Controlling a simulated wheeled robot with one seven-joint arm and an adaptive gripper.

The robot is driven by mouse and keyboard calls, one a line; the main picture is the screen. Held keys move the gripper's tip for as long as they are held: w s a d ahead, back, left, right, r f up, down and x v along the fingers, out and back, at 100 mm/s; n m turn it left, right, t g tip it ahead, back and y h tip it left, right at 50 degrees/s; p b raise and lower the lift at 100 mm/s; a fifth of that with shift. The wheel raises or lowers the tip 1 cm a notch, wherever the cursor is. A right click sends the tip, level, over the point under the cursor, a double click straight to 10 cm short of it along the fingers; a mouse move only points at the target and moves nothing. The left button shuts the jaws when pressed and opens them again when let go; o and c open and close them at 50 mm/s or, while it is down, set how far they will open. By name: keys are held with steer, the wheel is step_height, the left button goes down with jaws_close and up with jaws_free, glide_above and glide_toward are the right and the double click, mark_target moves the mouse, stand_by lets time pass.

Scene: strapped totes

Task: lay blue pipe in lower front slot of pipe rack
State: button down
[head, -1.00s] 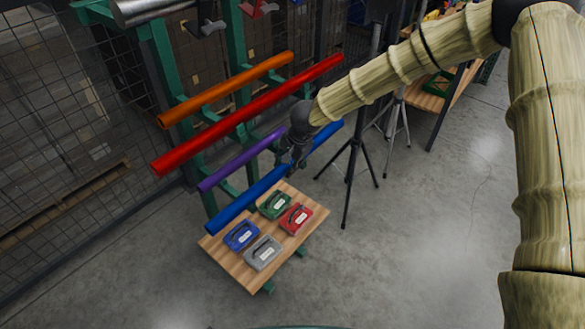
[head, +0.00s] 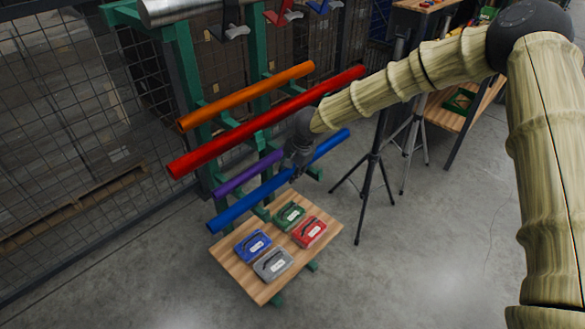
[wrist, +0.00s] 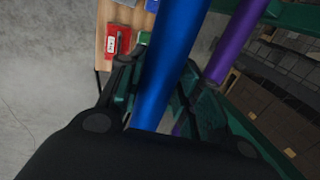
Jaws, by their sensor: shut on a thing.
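The blue pipe (head: 240,205) slants across the head view, in front of the purple pipe (head: 232,184) and roughly parallel to it. My gripper (head: 297,172) is shut on the blue pipe near its middle. In the wrist view the blue pipe (wrist: 172,60) runs between my fingers, with the purple pipe (wrist: 230,45) beside it and a gap between them. The green pipe rack (head: 185,75) holds the purple pipe on its lower arms. The blue pipe is at the front of a lower arm (head: 262,213); I cannot tell whether they touch.
A red pipe (head: 225,144) and an orange pipe (head: 240,98) lie higher on the rack. A low wooden table (head: 262,290) with several small cases stands below the blue pipe. Tripod stands (head: 372,170) are to the right. The floor at front right is clear.

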steer(key=shift+f, duration=2.6)
steer(key=c, duration=0.9)
jaws_free()
steer(key=shift+f, duration=0.1)
steer(key=v, duration=1.2)
